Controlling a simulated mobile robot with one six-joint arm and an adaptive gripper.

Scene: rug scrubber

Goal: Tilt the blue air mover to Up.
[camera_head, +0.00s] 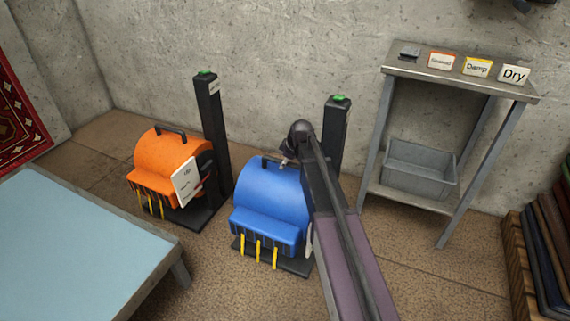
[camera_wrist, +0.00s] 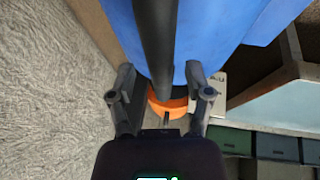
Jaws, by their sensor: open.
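The blue air mover (camera_head: 268,197) sits on a dark base in front of a black post (camera_head: 337,128) with a green top. Its dark handle (camera_head: 272,162) is on top, partly hidden by my arm. My gripper (camera_head: 289,153) is at the handle. In the wrist view the open fingers (camera_wrist: 160,78) stand on either side of the dark handle (camera_wrist: 154,40), with the blue body (camera_wrist: 220,30) behind it. I cannot tell whether the fingers touch the handle. My arm hides the mover's right side and any tilt markings there.
An orange air mover (camera_head: 166,155) with a white card (camera_head: 187,182) stands to the left. A light blue table (camera_head: 75,250) is at front left. A metal stand (camera_head: 460,84) with label cards and a grey bin (camera_head: 418,172) is at right. The concrete wall (camera_head: 270,50) is behind.

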